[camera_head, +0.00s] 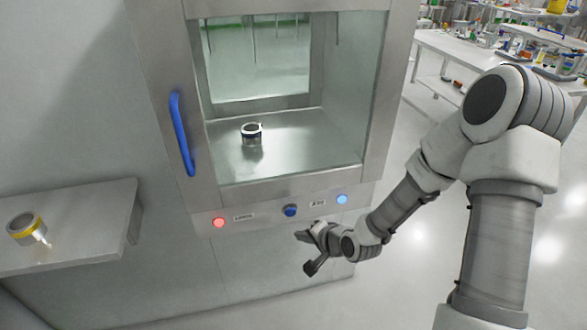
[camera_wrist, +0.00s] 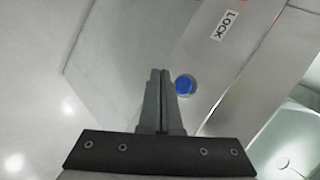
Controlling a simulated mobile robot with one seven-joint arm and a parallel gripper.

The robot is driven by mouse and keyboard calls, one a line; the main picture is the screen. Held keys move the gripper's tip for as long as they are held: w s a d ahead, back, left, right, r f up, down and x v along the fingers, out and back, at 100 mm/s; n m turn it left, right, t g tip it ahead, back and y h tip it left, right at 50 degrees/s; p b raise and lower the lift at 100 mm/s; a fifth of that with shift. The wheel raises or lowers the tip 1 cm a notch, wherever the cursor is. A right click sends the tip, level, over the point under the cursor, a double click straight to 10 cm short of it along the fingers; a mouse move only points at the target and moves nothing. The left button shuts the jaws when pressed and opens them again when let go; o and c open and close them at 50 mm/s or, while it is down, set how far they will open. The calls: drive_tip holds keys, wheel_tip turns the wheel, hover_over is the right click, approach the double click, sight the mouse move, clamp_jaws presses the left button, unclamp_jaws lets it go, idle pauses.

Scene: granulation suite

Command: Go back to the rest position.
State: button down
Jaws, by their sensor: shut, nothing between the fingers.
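My gripper (camera_head: 302,237) is just in front of and below the control strip of a steel pass-through cabinet (camera_head: 270,192). In the wrist view its two fingers (camera_wrist: 160,75) are shut together with nothing between them. A blue round button (camera_head: 290,210) is on the strip. In the wrist view the blue button (camera_wrist: 184,84) appears just right of the fingertips, and a gap between them cannot be judged. A LOCK label (camera_wrist: 224,25) sits near it.
A red lamp (camera_head: 219,222) and a light-blue lamp (camera_head: 342,198) flank the button. A blue handle (camera_head: 181,133) projects at left. A yellow-banded container (camera_head: 25,228) is on a shelf (camera_head: 85,205). Benches (camera_head: 445,48) stand behind; floor is clear at right.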

drive_tip(key=s+d+r+n+g+h+p, duration=0.1)
drive_tip(key=s+d+r+n+h, duration=0.2)
drive_tip(key=d+r, duration=0.45)
drive_tip(key=s+d+r+n+h+p, duration=0.1)
drive_tip(key=s+d+r+n+h, duration=0.2)
drive_tip(key=r, duration=0.8)
drive_tip(key=s+d+r+n+g+p, duration=0.1)
drive_tip(key=s+d+r, duration=0.1)
drive_tip(key=s+r, duration=1.1)
drive_tip(key=s, duration=0.4)
drive_tip(key=shift+d+r+n+p, duration=0.2)
drive_tip(key=shift+r+n+p, duration=0.1)
drive_tip(key=shift+n+p, duration=0.1)
